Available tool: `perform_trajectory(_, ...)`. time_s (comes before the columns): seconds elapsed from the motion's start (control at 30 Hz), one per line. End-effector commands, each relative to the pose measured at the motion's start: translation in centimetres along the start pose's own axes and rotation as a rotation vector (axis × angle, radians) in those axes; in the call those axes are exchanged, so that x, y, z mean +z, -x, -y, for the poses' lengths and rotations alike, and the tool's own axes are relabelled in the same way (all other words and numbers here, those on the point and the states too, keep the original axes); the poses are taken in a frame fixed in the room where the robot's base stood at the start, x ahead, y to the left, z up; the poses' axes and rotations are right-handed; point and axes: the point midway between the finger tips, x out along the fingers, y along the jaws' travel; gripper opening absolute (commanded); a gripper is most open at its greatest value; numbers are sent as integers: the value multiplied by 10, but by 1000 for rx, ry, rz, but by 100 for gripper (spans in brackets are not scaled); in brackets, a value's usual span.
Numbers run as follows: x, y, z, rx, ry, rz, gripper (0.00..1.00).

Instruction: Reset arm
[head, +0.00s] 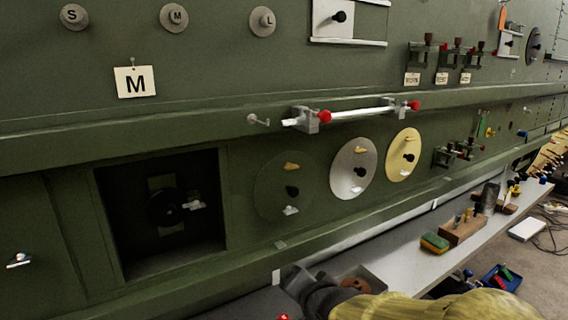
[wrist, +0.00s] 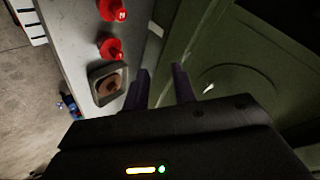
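My arm shows at the bottom edge of the head view as a yellow-covered link with a dark part at its left end. It lies low in front of the bench, below the green fuselage panel (head: 150,120). In the wrist view my gripper (wrist: 162,78) has two dark fingers with a clear gap between them. Nothing is held between them. The fingers point along the seam between the grey bench (wrist: 75,40) and the green panel (wrist: 240,45). A square tray with a brown disc (wrist: 108,85) lies just left of the fingers.
Red knobs marked with letters (wrist: 112,10) stand on the bench. A clamped rod (head: 355,114), several discs (head: 352,170) and a dark recess (head: 150,255) are on the panel. A wooden block (head: 462,230) and sponge (head: 434,243) sit on the bench. Floor lies to the right.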

Motion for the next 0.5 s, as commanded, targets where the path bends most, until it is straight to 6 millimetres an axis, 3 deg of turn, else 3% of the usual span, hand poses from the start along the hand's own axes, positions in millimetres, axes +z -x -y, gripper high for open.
perform_trajectory(0.3,1,25,-112,373,404,321,26)
perform_trajectory(0.5,13,52,-156,458,568,550,26)
